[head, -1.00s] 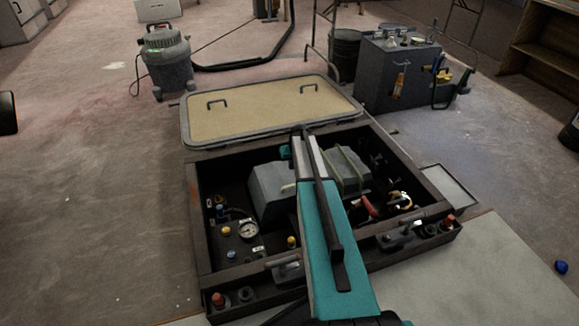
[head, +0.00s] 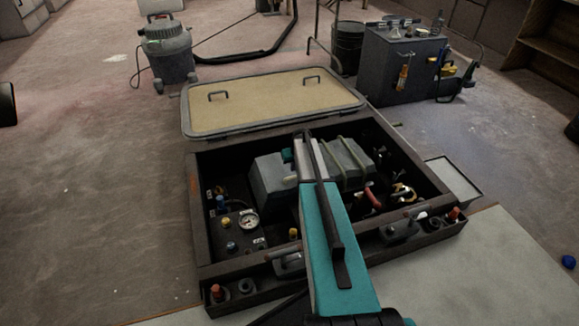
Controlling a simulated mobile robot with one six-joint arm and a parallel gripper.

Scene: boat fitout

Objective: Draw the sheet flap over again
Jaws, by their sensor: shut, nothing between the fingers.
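A pale flat sheet (head: 500,255) lies on the floor at the lower right, running under the front of the open locker. I see no separate folded flap on it, and my arm and the locker hide part of it. My teal arm link rises from the bottom middle across the locker. My gripper's fingers are hidden behind the arm, so I see neither them nor anything at them.
The dark locker (head: 199,228) is open. Its tan lid (head: 270,108) with two handles lies back behind it. Inside are grey boxes (head: 268,178), a gauge (head: 249,223) and valves. A vacuum (head: 168,52) and grey cabinet (head: 403,70) stand behind.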

